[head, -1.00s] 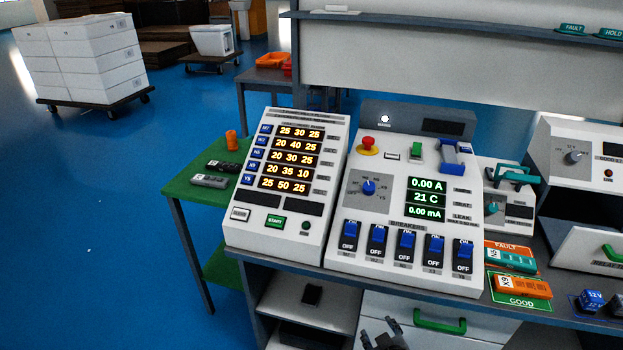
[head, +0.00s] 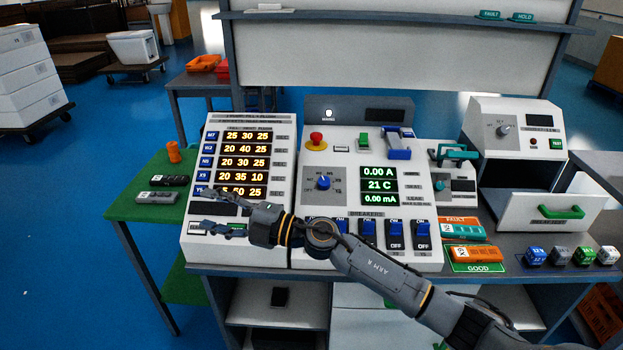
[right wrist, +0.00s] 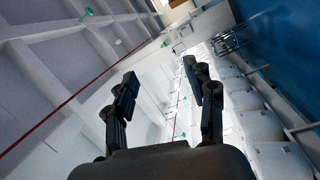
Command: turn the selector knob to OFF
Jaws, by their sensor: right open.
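The selector knob (head: 323,182) is a small blue knob on a grey dial plate on the white middle test panel (head: 290,245). Its pointer direction is too small to read surely. My right gripper (head: 208,210) is open and empty, pointing left in front of the lower part of the timing display panel (head: 202,150). It is left of and below the knob, apart from it. In the right wrist view the open fingers (right wrist: 160,75) show only walls and room behind them. My left gripper is not in view.
My right forearm crosses in front of the breaker switches (head: 422,230) and hides some of them. A red emergency button (head: 316,139) stands above the knob, and green readouts (head: 379,185) are right of it. A green side table (head: 130,205) is at left.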

